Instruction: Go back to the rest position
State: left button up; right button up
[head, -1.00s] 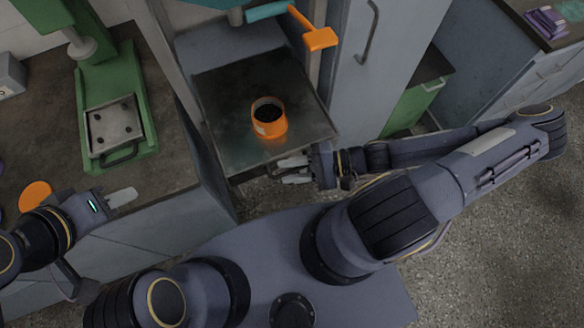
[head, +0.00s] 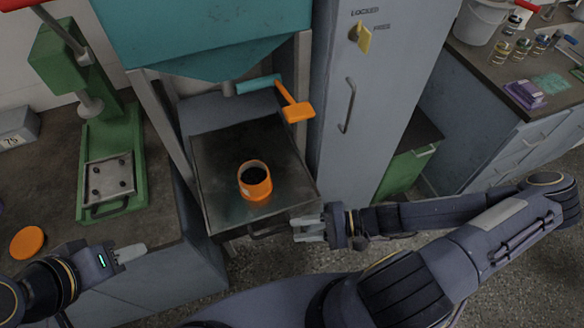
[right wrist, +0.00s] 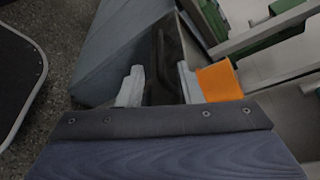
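My left gripper (head: 130,253) is at the lower left, beside the front edge of the left bench. Only one pale finger shows clearly, so its opening cannot be told; nothing is visible in it. My right gripper (head: 309,230) is by the front right corner of the metal tray (head: 220,150), right of the tray's dark handle (head: 268,232). In the right wrist view its two pale fingers (right wrist: 160,85) are apart, with no object visibly clamped. An orange container (head: 255,182) with dark contents stands upright on the tray, clear of both grippers.
A teal hopper (head: 200,35) with an orange-handled lever (head: 297,110) hangs above the tray. A green press (head: 110,165) and an orange disc (head: 27,242) are on the left bench. A grey cabinet (head: 350,150) stands right of the tray. Floor shows between the benches.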

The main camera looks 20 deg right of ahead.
jog(key=s+d+r+n+g+h, duration=0.2)
jog(key=d+r+n+g+h, duration=0.35)
jog(key=d+r+h, duration=0.2)
jog(key=s+r+n+t+h, duration=0.2)
jog(key=r+t, duration=0.5)
jog(key=r, duration=0.8)
jog(key=shift+s+d+h, duration=0.25)
jog(key=shift+s+h, duration=0.35)
jog(key=shift+h, duration=0.25)
